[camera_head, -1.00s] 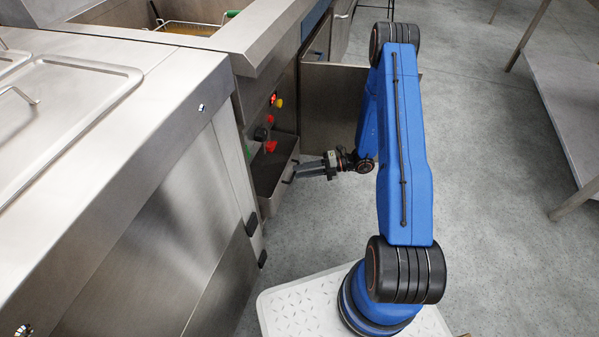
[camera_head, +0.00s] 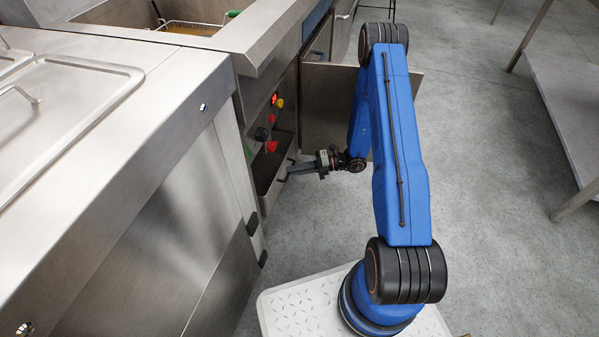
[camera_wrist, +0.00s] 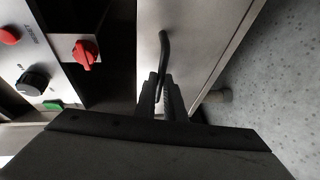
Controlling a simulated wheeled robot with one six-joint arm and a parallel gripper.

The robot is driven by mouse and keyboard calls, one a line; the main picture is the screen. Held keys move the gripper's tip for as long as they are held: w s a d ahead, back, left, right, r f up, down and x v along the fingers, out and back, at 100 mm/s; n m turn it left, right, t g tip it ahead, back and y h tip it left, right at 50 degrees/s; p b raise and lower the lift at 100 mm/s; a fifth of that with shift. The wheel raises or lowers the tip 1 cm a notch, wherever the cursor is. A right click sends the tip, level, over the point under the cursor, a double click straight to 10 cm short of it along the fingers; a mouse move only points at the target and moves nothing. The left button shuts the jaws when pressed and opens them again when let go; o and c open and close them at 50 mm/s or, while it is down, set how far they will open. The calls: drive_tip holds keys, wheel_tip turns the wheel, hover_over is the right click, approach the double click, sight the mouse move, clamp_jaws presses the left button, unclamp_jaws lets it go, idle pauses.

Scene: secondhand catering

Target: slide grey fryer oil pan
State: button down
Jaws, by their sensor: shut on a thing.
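The grey fryer oil pan (camera_head: 266,197) is a drawer-like metal pan low in the fryer front, below the control knobs. It sticks out a little from the fryer. In the wrist view its front panel (camera_wrist: 186,62) fills the middle, with a dark bent handle (camera_wrist: 164,50) on it. My gripper (camera_head: 287,174) reaches in from the right at the pan's front. In the wrist view its fingers (camera_wrist: 162,92) are closed around the lower end of the handle. The far part of the pan is hidden inside the fryer.
The fryer's control panel has a red knob (camera_wrist: 86,53), a black knob (camera_wrist: 32,83) and a green switch (camera_wrist: 52,105). An open cabinet door (camera_head: 335,105) stands just beyond my gripper. A steel counter (camera_head: 150,190) is at left. Grey floor at right is clear up to a steel table (camera_head: 572,110).

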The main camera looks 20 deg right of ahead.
sight(283, 166)
drive_tip(key=w+a, duration=0.4)
drive_tip(key=a, duration=0.1)
drive_tip(key=c, duration=1.8)
unclamp_jaws()
drive_tip(key=shift+a, duration=0.15)
drive_tip(key=shift+c, duration=0.2)
drive_tip(key=v, duration=1.7)
drive_tip(key=shift+r, duration=0.1)
